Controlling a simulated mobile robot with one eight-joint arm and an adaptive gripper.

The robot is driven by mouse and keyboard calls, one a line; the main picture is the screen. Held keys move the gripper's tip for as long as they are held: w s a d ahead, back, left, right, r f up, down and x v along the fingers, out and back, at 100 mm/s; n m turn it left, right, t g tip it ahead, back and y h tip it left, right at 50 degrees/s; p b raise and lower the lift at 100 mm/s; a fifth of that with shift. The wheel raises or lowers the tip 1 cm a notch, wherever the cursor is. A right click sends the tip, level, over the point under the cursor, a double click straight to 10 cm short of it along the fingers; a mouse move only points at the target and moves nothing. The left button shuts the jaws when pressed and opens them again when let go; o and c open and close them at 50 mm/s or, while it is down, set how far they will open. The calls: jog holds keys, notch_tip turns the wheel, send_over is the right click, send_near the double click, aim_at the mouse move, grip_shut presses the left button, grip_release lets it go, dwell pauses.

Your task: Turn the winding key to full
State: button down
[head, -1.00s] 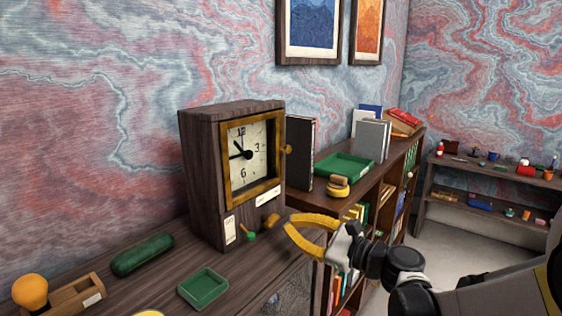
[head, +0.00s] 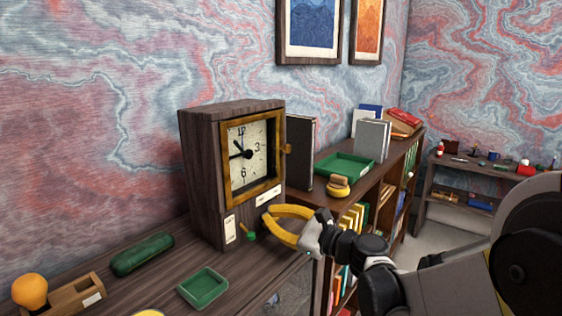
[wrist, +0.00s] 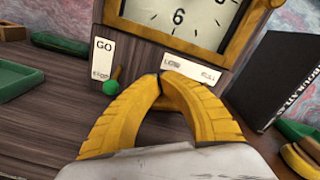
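The wooden clock (head: 203,180) stands on the desk with a brass-framed dial. The brass winding key (wrist: 177,93) sits low on its front, below a LOW–FULL label (wrist: 189,69). In the wrist view the key shows partly between my yellow fingers; in the head view the fingers hide most of it. My gripper (head: 266,214) is at the key, and its fingertips (wrist: 160,79) come together on it. Its exact turn angle is hard to tell. A green-tipped lever (wrist: 111,87) is left of the fingers, beside a GO label (wrist: 103,58).
A green tray (head: 203,287), a green case (head: 142,254) and a wooden box (head: 78,297) with an orange bulb (head: 30,291) lie left on the desk. A dark book (head: 300,153) stands right of the clock. A bookshelf (head: 310,195) extends behind my arm.

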jog(key=shift+w+d+f+b, duration=0.2)
jog(key=shift+w+f+b, duration=0.05)
jog(key=shift+f+b, duration=0.25)
dwell(0.6)
jog(key=shift+w, duration=0.1)
dwell(0.6)
jog(key=shift+r, duration=0.1)
jog(key=shift+r, duration=0.4)
jog(key=shift+v, duration=3.1)
jog(key=shift+a, duration=0.15)
